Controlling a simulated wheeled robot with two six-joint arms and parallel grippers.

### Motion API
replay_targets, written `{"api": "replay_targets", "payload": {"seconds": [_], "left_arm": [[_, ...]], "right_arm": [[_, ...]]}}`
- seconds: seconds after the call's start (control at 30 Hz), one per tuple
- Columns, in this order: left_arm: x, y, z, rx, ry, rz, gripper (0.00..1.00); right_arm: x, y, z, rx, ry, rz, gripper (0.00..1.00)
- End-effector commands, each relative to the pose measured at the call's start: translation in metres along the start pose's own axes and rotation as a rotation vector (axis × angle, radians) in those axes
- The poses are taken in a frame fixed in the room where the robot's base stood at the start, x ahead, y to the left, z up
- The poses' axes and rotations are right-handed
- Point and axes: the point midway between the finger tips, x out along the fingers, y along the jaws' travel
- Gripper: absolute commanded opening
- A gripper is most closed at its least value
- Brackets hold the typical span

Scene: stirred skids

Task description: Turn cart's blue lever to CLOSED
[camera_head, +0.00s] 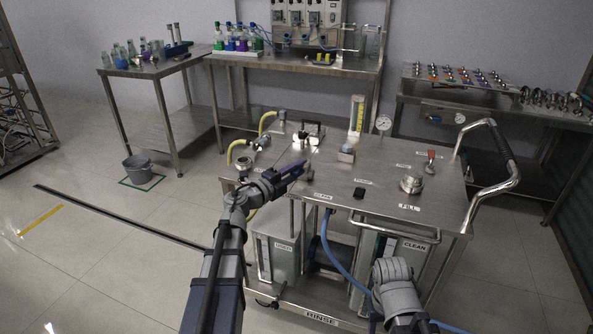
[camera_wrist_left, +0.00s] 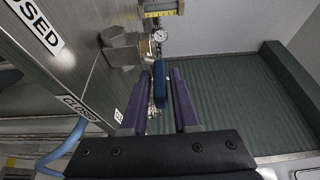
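The blue lever (camera_wrist_left: 161,84) shows in the left wrist view, beside a steel valve body (camera_wrist_left: 122,50) on the cart top. My left gripper (camera_head: 302,166) is over the front left part of the steel cart (camera_head: 340,185). In the left wrist view its two purple fingers (camera_wrist_left: 162,98) are open, with the lever between them and a narrow gap on each side. A CLOSED label (camera_wrist_left: 75,104) is on the steel to the left. In the head view my gripper hides the lever. My right arm is low at the right; its gripper does not show.
A gauge (camera_head: 383,122) and a yellow flow tube (camera_head: 357,113) stand at the cart's back. A red-handled valve (camera_head: 431,158) and steel fitting (camera_head: 411,184) are on its right. A bent handrail (camera_head: 492,170) edges the right side. Floor at the left is mostly free.

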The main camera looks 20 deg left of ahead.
Motion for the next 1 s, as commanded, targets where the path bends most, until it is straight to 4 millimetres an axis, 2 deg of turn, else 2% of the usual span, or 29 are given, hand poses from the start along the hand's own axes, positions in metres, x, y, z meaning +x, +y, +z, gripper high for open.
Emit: {"api": "replay_targets", "payload": {"seconds": [0.03,0.13,0.43,0.8,1.0], "left_arm": [[0.0,0.0,0.0,0.0,0.0,0.0,0.35],[0.0,0.0,0.0,0.0,0.0,0.0,0.47],[-0.004,0.0,0.0,-0.001,-0.001,0.0,0.47],[-0.06,0.0,-0.001,0.0,-0.003,0.0,0.47],[-0.076,0.0,0.0,0.0,-0.002,0.0,0.47]], "right_arm": [[0.0,0.0,0.0,0.0,0.0,0.0,0.5],[0.0,0.0,0.0,0.0,0.0,0.0,0.5],[0.0,0.0,0.0,0.0,0.0,0.0,0.5],[0.0,0.0,0.0,0.0,0.0,0.0,0.5],[0.0,0.0,0.0,0.0,0.0,0.0,0.5]]}}
